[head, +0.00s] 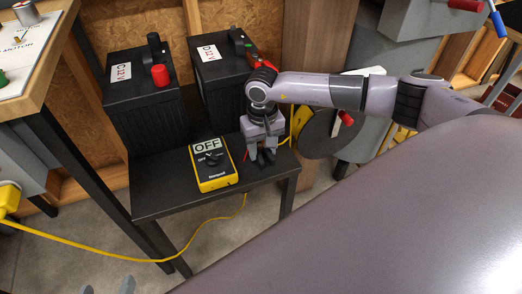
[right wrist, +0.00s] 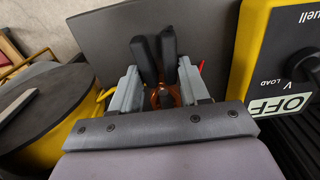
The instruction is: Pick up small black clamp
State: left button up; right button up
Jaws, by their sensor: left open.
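The small black clamp (right wrist: 168,52) shows two black handles and an orange-red middle in the right wrist view. It lies between the fingers of my right gripper (right wrist: 160,88), with its handles pointing away past the fingertips. Whether the fingers press on it is not clear. In the head view my right gripper (head: 262,148) points down at the front right of the black table, and the clamp (head: 266,159) shows dark and small at its fingertips. My left gripper (head: 108,287) shows only as grey fingertips at the bottom left edge, open and far from the clamp.
A yellow switch box (head: 212,168) marked OFF stands on the black table (head: 165,190), left of my right gripper. Two black batteries (head: 145,105) (head: 222,75) stand behind. A yellow cable (head: 150,258) hangs below the table. Round dark discs (head: 318,135) are at the right.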

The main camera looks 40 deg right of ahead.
jog(key=shift+c, duration=0.9)
jog(key=shift+r, duration=0.1)
